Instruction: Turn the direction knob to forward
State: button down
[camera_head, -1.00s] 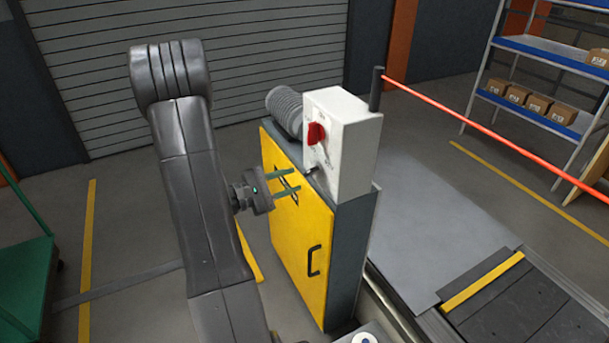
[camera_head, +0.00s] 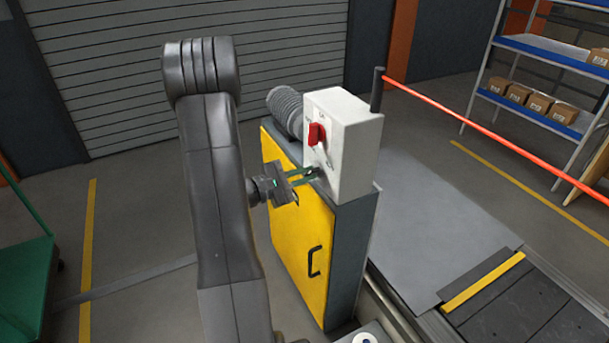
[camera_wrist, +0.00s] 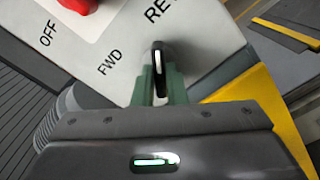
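The direction knob is a small black lever with a white line, seen in the wrist view (camera_wrist: 158,62). It stands on a pale panel marked OFF, FWD and REV. The white line runs nearly upright in that view, between the FWD and REV labels. My gripper (camera_wrist: 160,88) has its two green fingers close on either side of the knob and looks shut on it. In the head view my gripper (camera_head: 308,174) reaches the lower front of the white control box (camera_head: 350,150). The knob is small and partly hidden by the fingers there.
A red rotary switch (camera_head: 317,134) sits above the knob on the same face. The box stands on a yellow-fronted cabinet (camera_head: 300,235) with a ribbed grey motor (camera_head: 286,110) behind. A red barrier bar (camera_head: 480,122) extends to the right.

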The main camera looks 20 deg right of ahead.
jog(key=shift+n, duration=0.4)
jog(key=n+p, duration=0.1)
jog(key=n, duration=0.2)
jog(key=shift+r+n, duration=0.1)
jog(key=shift+n, duration=0.2)
jog(key=n+p, duration=0.2)
jog(key=n, duration=0.1)
jog(key=shift+n, duration=0.4)
jog(key=n+p, duration=0.3)
jog(key=n, duration=0.1)
jog(key=shift+s, duration=0.1)
jog(key=shift+n+p, duration=1)
jog(key=shift+n, duration=0.9)
jog(key=c, duration=1.5)
grip_release()
jog(key=shift+o, duration=0.2)
